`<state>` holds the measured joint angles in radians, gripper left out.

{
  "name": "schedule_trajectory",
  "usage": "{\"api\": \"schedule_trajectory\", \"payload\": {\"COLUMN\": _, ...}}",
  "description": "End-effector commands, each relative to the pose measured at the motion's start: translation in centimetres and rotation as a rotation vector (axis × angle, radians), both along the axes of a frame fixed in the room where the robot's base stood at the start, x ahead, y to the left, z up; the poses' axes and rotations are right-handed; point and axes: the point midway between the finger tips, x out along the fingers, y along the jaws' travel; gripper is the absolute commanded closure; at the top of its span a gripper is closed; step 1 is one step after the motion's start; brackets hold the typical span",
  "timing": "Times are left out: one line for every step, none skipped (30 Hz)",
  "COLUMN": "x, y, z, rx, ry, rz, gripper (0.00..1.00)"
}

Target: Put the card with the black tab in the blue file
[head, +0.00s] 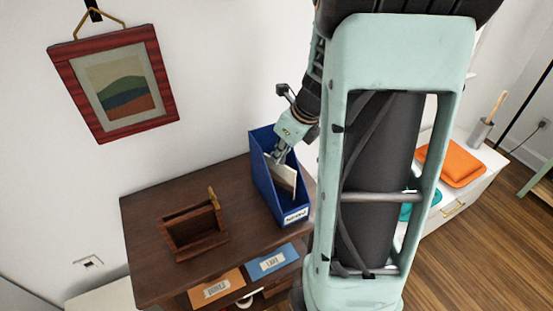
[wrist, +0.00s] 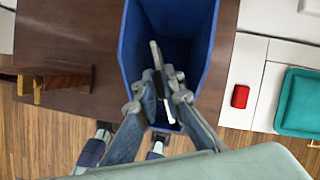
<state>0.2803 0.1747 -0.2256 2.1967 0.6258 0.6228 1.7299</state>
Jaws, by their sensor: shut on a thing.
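The blue file (head: 264,188) stands upright and open-topped on the dark wooden cabinet, with a white label on its front. In the wrist view the blue file (wrist: 203,40) lies around and below my fingers. My gripper (head: 280,157) is shut on a pale card (head: 284,176), at the top of the file. The card's lower part is within the file's walls. In the wrist view my gripper (wrist: 163,92) pinches the card (wrist: 157,58), seen nearly edge-on. I cannot make out a black tab clearly, and cannot tell whether the card touches the file's bottom.
A wooden rack (head: 183,240) with a yellowish upright piece stands left of the file on the cabinet top (head: 150,213). Orange (head: 222,285) and blue (head: 270,262) labelled panels are at the cabinet front. An orange cushion (head: 455,163) lies on a white unit at right.

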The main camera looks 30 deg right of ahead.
Motion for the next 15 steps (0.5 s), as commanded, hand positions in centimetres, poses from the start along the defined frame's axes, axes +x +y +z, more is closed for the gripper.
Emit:
{"api": "schedule_trajectory", "payload": {"x": -0.1, "y": 0.0, "z": -1.2, "rx": 0.002, "ry": 0.004, "rz": -0.001, "gripper": 1.00}}
{"api": "schedule_trajectory", "payload": {"x": -0.1, "y": 0.0, "z": -1.7, "rx": 0.003, "ry": 0.005, "rz": -0.003, "gripper": 1.00}}
{"api": "schedule_trajectory", "payload": {"x": -0.1, "y": 0.0, "z": -2.3, "rx": 0.001, "ry": 0.004, "rz": -0.001, "gripper": 1.00}}
{"api": "schedule_trajectory", "payload": {"x": -0.1, "y": 0.0, "z": -2.7, "rx": 0.001, "ry": 0.004, "rz": -0.001, "gripper": 1.00}}
{"api": "schedule_trajectory", "payload": {"x": -0.1, "y": 0.0, "z": -3.0, "rx": 0.002, "ry": 0.003, "rz": -0.002, "gripper": 1.00}}
{"api": "schedule_trajectory", "payload": {"x": -0.1, "y": 0.0, "z": -3.2, "rx": 0.002, "ry": 0.003, "rz": -0.001, "gripper": 1.00}}
{"api": "schedule_trajectory", "payload": {"x": -0.1, "y": 0.0, "z": -3.2, "rx": 0.001, "ry": 0.003, "rz": 0.001, "gripper": 1.00}}
{"api": "schedule_trajectory", "payload": {"x": -0.1, "y": 0.0, "z": -3.1, "rx": 0.001, "ry": 0.002, "rz": 0.001, "gripper": 1.00}}
{"api": "schedule_trajectory", "payload": {"x": 0.0, "y": 0.0, "z": -3.0, "rx": 0.000, "ry": 0.001, "rz": 0.000, "gripper": 1.00}}
{"api": "schedule_trajectory", "payload": {"x": 0.0, "y": 0.0, "z": -3.0, "rx": 0.000, "ry": 0.001, "rz": 0.000, "gripper": 1.00}}
{"api": "schedule_trajectory", "payload": {"x": 0.0, "y": 0.0, "z": -3.0, "rx": 0.000, "ry": 0.001, "rz": 0.000, "gripper": 1.00}}
{"api": "schedule_trajectory", "payload": {"x": 0.0, "y": 0.0, "z": -3.0, "rx": 0.000, "ry": 0.001, "rz": 0.000, "gripper": 1.00}}
{"api": "schedule_trajectory", "payload": {"x": 0.0, "y": 0.0, "z": -3.0, "rx": 0.000, "ry": 0.001, "rz": 0.000, "gripper": 1.00}}
{"api": "schedule_trajectory", "payload": {"x": 0.0, "y": 0.0, "z": -3.1, "rx": 0.000, "ry": 0.001, "rz": 0.000, "gripper": 1.00}}
{"api": "schedule_trajectory", "payload": {"x": 0.0, "y": 0.0, "z": -3.3, "rx": 0.000, "ry": 0.001, "rz": 0.000, "gripper": 1.00}}
